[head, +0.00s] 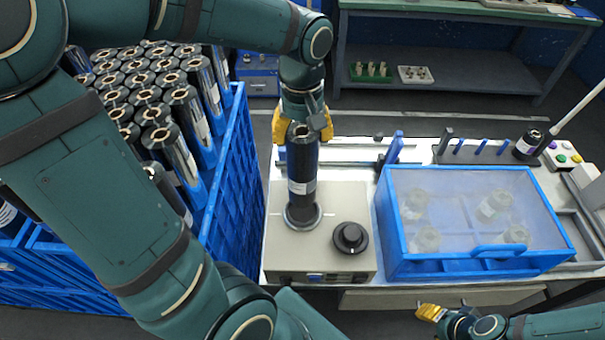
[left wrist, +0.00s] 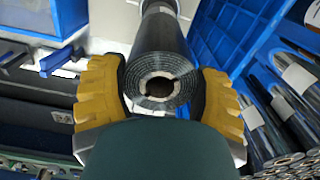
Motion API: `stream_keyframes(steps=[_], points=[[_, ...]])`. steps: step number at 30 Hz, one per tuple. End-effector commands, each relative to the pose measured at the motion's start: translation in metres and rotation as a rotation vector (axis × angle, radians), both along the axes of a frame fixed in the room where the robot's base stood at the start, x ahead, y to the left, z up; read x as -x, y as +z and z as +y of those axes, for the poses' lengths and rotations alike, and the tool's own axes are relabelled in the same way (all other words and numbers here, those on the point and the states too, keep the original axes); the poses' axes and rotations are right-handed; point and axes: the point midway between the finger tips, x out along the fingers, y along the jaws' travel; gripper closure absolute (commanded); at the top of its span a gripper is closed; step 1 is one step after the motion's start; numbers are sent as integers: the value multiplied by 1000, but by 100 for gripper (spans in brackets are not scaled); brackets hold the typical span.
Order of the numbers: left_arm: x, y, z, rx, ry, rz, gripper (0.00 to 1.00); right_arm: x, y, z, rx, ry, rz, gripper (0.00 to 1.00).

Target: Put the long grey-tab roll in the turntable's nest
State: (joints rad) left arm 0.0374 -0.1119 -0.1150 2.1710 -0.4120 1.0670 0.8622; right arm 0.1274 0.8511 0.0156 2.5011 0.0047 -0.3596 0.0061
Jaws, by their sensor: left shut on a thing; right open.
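A long dark roll (head: 302,170) with a pale label stands upright over the turntable's round nest (head: 302,216) on the beige machine. Its lower end is at the nest's ring; I cannot tell whether it is fully seated. My left gripper (head: 301,122) is shut on the roll near its top, with yellow fingers on both sides. In the left wrist view the roll's wound end and hollow core (left wrist: 160,87) sit between the fingers (left wrist: 160,95). No grey tab can be made out. My right gripper (head: 430,312) is at the lower right, open and away from the roll.
A blue crate (head: 232,180) packed with upright rolls stands at left. A black knob (head: 350,238) sits beside the nest. A blue lidded box (head: 475,262) is to the right.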

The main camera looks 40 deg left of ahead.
Motion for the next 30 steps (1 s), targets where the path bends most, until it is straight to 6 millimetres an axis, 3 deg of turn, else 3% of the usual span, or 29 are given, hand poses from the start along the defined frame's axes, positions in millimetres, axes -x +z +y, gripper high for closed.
stream_keyframes(steps=[18, 30], points=[[-1, -68, 0, 0, -1, -3, 77, 5, -17, 1, -3, 10, 12, 53], [-1, -71, 0, 0, -1, -4, 77, 6, -19, 1, -3, 11, 14, 53]])
